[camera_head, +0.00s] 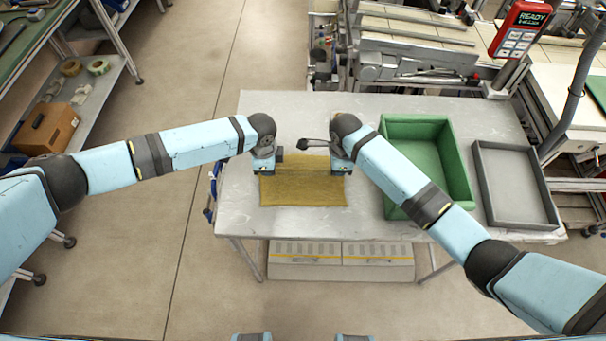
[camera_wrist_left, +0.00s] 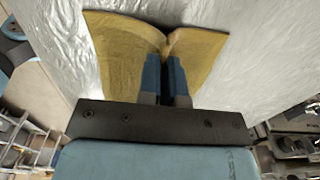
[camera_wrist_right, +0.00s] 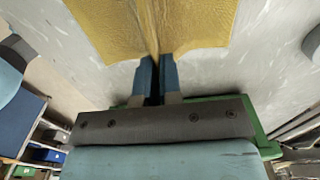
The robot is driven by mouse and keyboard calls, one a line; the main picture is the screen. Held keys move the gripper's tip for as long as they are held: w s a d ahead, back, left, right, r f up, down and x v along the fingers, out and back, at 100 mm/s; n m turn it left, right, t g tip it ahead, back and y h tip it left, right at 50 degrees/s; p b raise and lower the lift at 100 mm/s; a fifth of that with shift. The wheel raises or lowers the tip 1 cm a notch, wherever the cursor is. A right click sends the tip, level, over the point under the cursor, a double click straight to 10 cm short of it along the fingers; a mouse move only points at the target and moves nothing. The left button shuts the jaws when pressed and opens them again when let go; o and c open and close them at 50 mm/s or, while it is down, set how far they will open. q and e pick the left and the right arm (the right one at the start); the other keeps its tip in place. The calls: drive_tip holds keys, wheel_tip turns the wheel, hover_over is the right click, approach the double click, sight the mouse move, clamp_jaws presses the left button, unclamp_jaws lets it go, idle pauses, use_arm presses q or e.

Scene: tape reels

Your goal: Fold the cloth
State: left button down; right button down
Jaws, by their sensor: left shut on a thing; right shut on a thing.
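A mustard-yellow cloth (camera_head: 305,190) lies on the metal table, with its near part flat. Its far part is under and between my two grippers. My left gripper (camera_head: 264,170) is shut on the cloth at its left side; in the left wrist view the cloth (camera_wrist_left: 125,55) is pinched into a crease between the blue fingers (camera_wrist_left: 166,75). My right gripper (camera_head: 340,168) is shut on the cloth at its right side; in the right wrist view the cloth (camera_wrist_right: 105,25) is gathered into a ridge at the fingers (camera_wrist_right: 157,75). Part of the cloth's far edge is hidden by the grippers.
A green bin (camera_head: 460,170) stands right of the cloth, close to my right arm. A grey tray (camera_head: 548,200) lies further right. The table (camera_head: 250,222) is bare left of and in front of the cloth. Machinery (camera_head: 400,70) stands behind the table.

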use_arm(q)
drive_tip(key=shift+r, duration=0.25)
use_arm(e)
drive_tip(key=shift+r, duration=0.3)
